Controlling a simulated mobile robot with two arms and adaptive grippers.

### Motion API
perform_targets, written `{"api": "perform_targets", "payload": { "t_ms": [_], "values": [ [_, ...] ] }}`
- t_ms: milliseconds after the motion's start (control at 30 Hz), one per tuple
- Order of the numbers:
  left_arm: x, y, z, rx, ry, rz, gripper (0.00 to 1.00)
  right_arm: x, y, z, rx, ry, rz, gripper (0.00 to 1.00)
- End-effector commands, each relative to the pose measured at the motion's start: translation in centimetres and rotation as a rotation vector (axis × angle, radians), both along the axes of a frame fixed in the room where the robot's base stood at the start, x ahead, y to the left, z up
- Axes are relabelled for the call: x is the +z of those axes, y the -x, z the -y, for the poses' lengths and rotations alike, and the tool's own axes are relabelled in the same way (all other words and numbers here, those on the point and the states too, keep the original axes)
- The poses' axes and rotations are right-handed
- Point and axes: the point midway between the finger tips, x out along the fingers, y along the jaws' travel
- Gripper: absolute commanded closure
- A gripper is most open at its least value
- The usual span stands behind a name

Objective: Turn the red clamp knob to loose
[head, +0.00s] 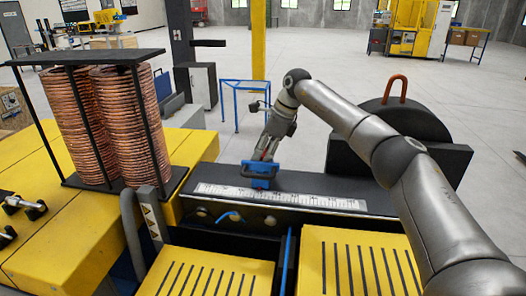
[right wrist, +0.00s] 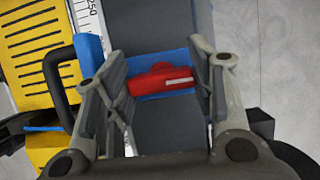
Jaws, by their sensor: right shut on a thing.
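The red clamp knob (right wrist: 160,84) is a short red bar with a rounded middle and a pale mark on its right part. It sits on the blue clamp (head: 260,169), which straddles the dark rail behind the white ruler. In the right wrist view the knob lies crosswise between the fingers of my right gripper (right wrist: 162,75), which are shut on its two ends. In the head view my right gripper (head: 265,153) reaches down to the clamp from behind, and the knob is mostly hidden there. My left gripper is not in view.
A white ruler (head: 280,197) runs along the dark rail. Yellow slotted plates (head: 360,262) lie in front. A black rack with copper coils (head: 103,125) stands at left. A dark rounded block with a copper tube (head: 397,88) stands at right, behind my right arm.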

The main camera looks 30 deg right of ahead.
Motion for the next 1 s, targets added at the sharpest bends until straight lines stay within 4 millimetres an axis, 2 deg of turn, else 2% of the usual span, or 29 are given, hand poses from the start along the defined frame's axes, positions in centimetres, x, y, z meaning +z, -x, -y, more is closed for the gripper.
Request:
{"api": "perform_targets", "payload": {
  "t_ms": [267,300,433,1000],
  "values": [
    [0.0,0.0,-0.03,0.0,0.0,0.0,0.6,0.13,-0.04,0.03,0.003,0.002,0.004,0.73],
    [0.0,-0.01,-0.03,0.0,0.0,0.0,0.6,0.13,-0.04,0.03,0.003,0.002,0.004,0.44],
    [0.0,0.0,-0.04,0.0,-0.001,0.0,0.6,0.1,-0.03,0.01,0.002,0.001,0.003,0.28],
    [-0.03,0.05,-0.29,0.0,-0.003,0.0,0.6,-0.12,0.12,-0.12,0.005,0.0,-0.005,0.28]
  ]
}}
